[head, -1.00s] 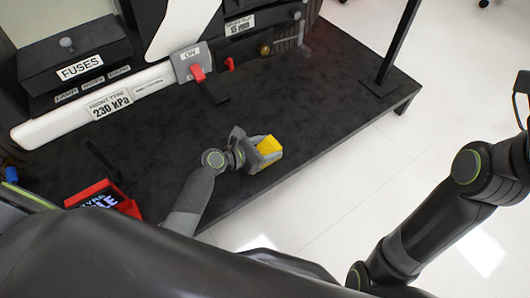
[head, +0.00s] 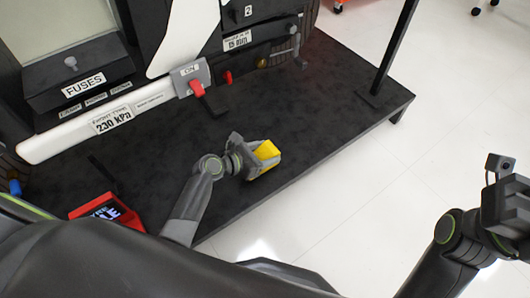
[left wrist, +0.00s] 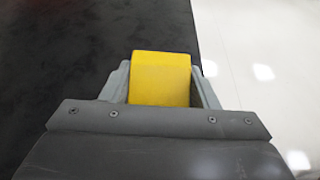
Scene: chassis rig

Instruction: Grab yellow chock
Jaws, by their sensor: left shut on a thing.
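The yellow chock (head: 266,150) is in the jaws of my left gripper (head: 264,160), near the front edge of the dark platform. In the left wrist view the yellow chock (left wrist: 161,78) sits between the two grey fingers (left wrist: 160,92), which close on it from both sides. Its lower part is hidden by the gripper body. I cannot tell whether it touches the platform. My right arm is at the right, over the white floor; its fingertips do not show.
The dark platform (head: 330,90) has free room right of the gripper. A black post (head: 392,50) rises at its right end. A red-framed device (head: 105,212) lies at the left.

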